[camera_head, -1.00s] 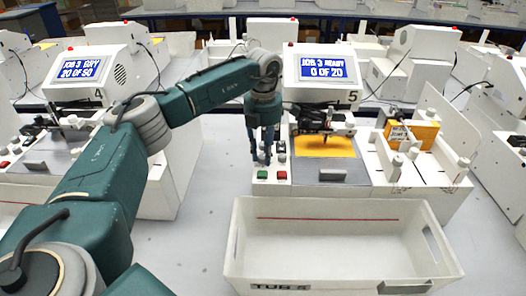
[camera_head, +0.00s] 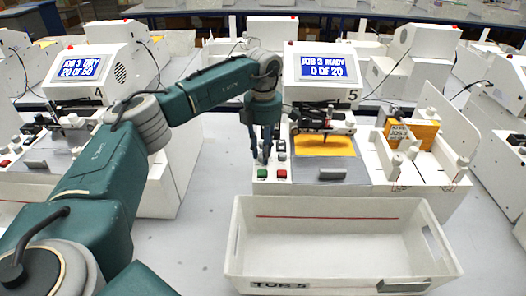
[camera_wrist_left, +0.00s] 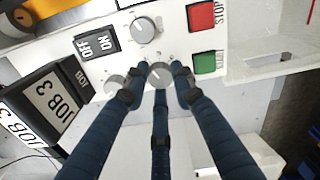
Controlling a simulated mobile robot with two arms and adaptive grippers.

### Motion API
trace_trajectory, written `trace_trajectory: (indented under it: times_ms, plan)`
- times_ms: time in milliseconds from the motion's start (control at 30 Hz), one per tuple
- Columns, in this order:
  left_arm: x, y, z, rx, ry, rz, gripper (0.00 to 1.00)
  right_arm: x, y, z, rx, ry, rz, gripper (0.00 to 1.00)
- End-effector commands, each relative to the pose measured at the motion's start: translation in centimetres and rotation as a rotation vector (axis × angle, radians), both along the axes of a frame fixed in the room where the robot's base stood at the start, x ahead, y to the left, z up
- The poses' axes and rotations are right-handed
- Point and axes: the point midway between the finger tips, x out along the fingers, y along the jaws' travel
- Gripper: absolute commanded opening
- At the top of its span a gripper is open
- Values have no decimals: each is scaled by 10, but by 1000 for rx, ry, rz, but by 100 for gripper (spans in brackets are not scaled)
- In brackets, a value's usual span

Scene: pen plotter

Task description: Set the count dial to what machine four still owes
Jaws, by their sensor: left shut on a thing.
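Machine four's screen (camera_head: 84,68) at the left reads "JOB 3 DRY, 20 OF 50". Machine five's screen (camera_head: 327,69) reads "JOB 3 READY, 0 OF 20". My left gripper (camera_head: 262,158) points down over machine five's control panel. In the left wrist view, its fingers (camera_wrist_left: 160,80) are shut around a small grey dial (camera_wrist_left: 160,70), partly hidden by them. No label on that dial is readable. Two other grey knobs sit near it: one above (camera_wrist_left: 143,30) and one to the left (camera_wrist_left: 115,84). My right gripper is not in view.
Beside the held dial are a red stop button (camera_wrist_left: 201,16), a green start button (camera_wrist_left: 205,62) and a black off/on switch (camera_wrist_left: 97,44). A JOB 3 block (camera_wrist_left: 48,100) is at the left. A white tub (camera_head: 340,240) stands in front of machine five.

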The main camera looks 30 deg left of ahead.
Motion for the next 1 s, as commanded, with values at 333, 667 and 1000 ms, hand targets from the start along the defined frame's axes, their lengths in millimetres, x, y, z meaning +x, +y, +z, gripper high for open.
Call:
trace_trajectory:
  times_ms: [333,667,1000]
  plan:
    - [1,0,1,-1,-4,2,44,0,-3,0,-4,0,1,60]
    - [2,0,18,-1,-7,2,44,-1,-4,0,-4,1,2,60]
    - [2,-1,89,-1,-7,2,44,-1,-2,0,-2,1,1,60]
